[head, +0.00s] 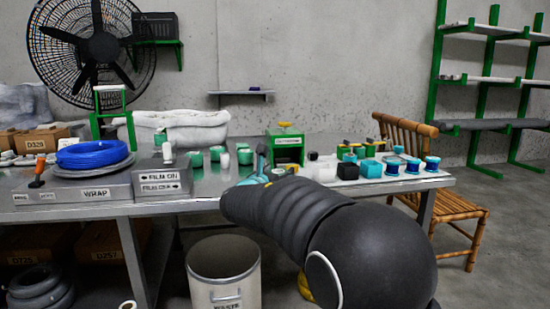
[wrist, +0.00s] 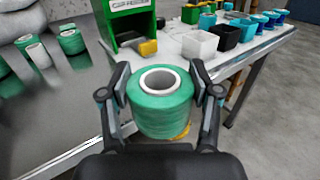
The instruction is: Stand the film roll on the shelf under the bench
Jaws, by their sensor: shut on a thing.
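The film roll (wrist: 160,110), green wrap on a white hollow core, is upright between the two fingers of my gripper (wrist: 161,98) in the wrist view. The fingers are shut on its sides. It is at the bench's front edge, with the bench top on the left and floor on the right. In the head view my arm hides most of the gripper and roll. The bench (head: 210,203) runs across the head view. Under its left part, in shadow, the shelf (head: 92,291) holds boxes and a grey coil.
A bin (head: 224,270) stands on the floor before the bench. Cardboard boxes (head: 100,241) and the grey coil (head: 40,287) take up much of the lower left. Green rolls (wrist: 71,40), a green dispenser (wrist: 130,18) and small cups stand on the bench. A chair (head: 455,205) stands at right.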

